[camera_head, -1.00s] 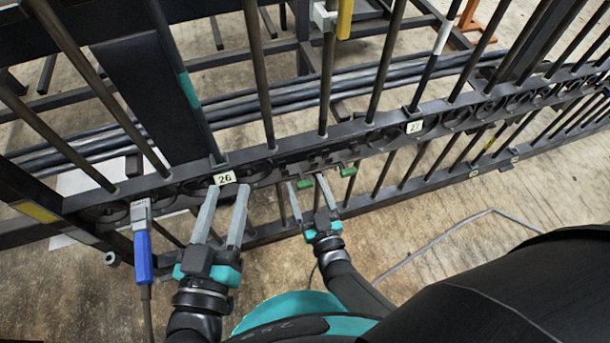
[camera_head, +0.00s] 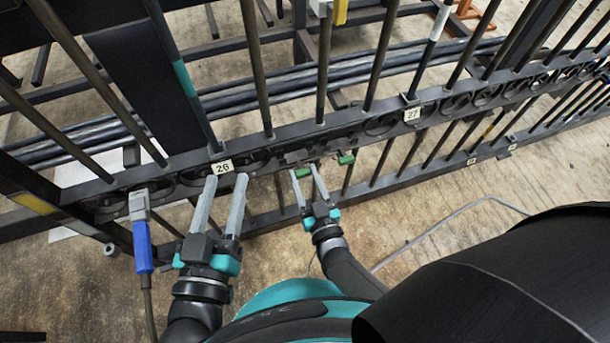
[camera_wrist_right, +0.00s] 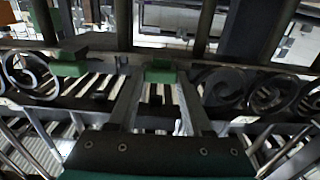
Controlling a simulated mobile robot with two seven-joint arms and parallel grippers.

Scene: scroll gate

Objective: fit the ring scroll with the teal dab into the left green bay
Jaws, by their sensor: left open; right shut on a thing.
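The dark iron gate rail carries two green tabs at the bays. The left green bay's tab (camera_head: 304,172) lies at my right gripper's fingertips, and the right tab (camera_head: 346,159) is just right of it. My right gripper (camera_head: 304,169) is shut on a dark piece at the rail, mostly hidden by the fingers. In the right wrist view, a green tab (camera_wrist_right: 160,72) shows between its fingertips (camera_wrist_right: 158,98), with another tab (camera_wrist_right: 68,65) to the left. I cannot make out the teal dab on the scroll. My left gripper (camera_head: 227,177) is open and empty below plate 26.
Number plates 26 (camera_head: 222,167) and 27 (camera_head: 412,114) sit on the rail (camera_head: 370,132). A blue-handled tool (camera_head: 142,240) hangs at the left. Upright bars cross the rail. The floor in front at the right is clear, apart from a thin cable (camera_head: 450,216).

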